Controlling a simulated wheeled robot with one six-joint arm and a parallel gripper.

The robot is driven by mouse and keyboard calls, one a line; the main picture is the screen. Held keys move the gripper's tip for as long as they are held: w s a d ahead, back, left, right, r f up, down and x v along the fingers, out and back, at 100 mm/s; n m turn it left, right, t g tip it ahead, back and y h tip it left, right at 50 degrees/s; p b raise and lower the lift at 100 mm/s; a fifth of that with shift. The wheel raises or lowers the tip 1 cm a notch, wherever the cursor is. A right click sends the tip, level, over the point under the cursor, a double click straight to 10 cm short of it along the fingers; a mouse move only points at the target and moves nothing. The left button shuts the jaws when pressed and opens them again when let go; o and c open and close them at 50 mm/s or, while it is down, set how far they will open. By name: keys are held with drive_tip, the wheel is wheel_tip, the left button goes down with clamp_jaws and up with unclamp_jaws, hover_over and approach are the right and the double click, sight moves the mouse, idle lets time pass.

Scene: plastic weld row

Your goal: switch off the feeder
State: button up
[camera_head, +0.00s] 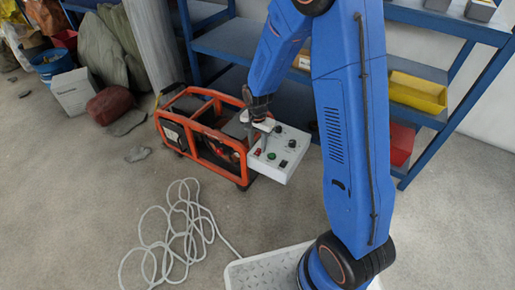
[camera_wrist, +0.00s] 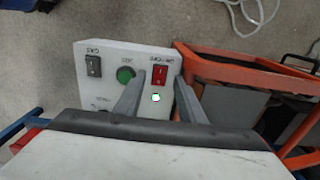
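A white control box (camera_head: 285,160) with several switches and buttons is beside an orange-framed machine (camera_head: 205,130). The small upside-down labels are too blurred to read surely. My gripper (camera_wrist: 160,84) is over the panel, its two fingers apart, one on each side of the red switch and lamp. It holds nothing. In the head view my gripper (camera_head: 264,138) is at the box; contact cannot be told.
A coiled pale cable (camera_head: 180,235) lies on the floor. A blue shelf (camera_head: 235,45) with a yellow bin (camera_head: 418,92) and a red bin (camera_head: 400,143) stands behind.

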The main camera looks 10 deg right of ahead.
sight(258, 151)
drive_tip(key=shift+f, duration=1.3)
clamp_jaws()
drive_tip(key=shift+d, duration=0.1)
drive_tip(key=shift+w+d, duration=0.1)
drive_tip(key=shift+w+d+g+y, duration=0.15)
drive_tip(key=shift+w+g+y, duration=0.05)
drive_tip(key=shift+g+y, duration=0.9)
